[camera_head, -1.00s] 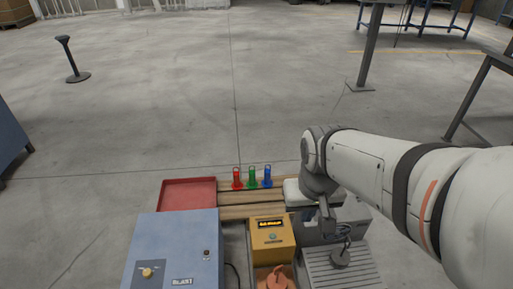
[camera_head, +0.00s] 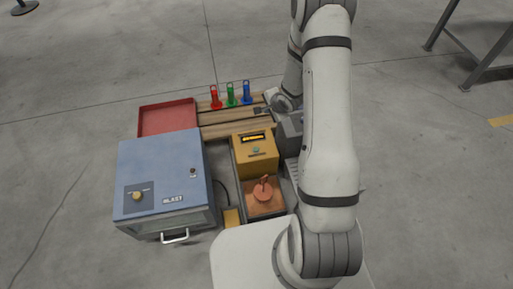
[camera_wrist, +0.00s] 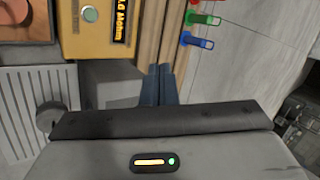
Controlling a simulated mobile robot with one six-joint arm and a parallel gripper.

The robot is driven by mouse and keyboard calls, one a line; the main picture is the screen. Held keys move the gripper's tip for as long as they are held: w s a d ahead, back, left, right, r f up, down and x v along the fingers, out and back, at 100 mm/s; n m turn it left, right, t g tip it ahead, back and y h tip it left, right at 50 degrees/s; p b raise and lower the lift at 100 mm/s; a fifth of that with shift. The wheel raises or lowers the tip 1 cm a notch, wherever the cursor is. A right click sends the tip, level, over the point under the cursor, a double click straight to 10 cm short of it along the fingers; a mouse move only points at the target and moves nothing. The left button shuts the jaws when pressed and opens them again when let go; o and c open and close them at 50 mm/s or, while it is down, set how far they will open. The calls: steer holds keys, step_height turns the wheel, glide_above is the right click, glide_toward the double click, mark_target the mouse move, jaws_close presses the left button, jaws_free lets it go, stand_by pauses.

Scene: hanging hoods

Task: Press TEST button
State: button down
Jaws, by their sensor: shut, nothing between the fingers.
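The yellow box (camera_head: 257,163) has a dark display (camera_head: 253,137) with yellow characters and a small round button (camera_head: 256,150) below it. No TEST label is readable. In the wrist view the yellow box (camera_wrist: 98,35) is at the upper left, its display (camera_wrist: 120,20) reads sideways, and its pale green button (camera_wrist: 89,14) faces up. My gripper (camera_head: 260,111) is just behind and to the right of the yellow box, apart from the button. In the wrist view my gripper (camera_wrist: 160,70) has its fingers together and empty, pointing over the wooden slats.
A blue BLAST cabinet (camera_head: 160,165) stands left of the yellow box. A red tray (camera_head: 167,119) is behind it. Red (camera_head: 215,97), green (camera_head: 231,95) and blue (camera_head: 246,93) stands are on the wooden slats (camera_head: 225,131). An orange-brown part (camera_head: 263,191) sits in front of the yellow box.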

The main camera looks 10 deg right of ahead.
steer(key=s+a+f+m+y, duration=0.2)
steer(key=a+f+m+y, duration=0.1)
steer(key=f, duration=0.8)
steer(key=shift+a+m+y, duration=0.4)
steer(key=shift+a+m, duration=0.1)
steer(key=shift+m, duration=0.2)
steer(key=shift+f+b, duration=0.15)
steer(key=shift+b, duration=0.25)
steer(key=b, duration=0.7)
glide_above(258, 150)
step_height(258, 150, down, 6)
steer(key=shift+f, duration=0.25)
steer(key=shift+f+b, duration=0.3)
steer(key=shift+f, duration=0.7)
steer(key=shift+f, duration=0.15)
steer(key=shift+f, duration=0.25)
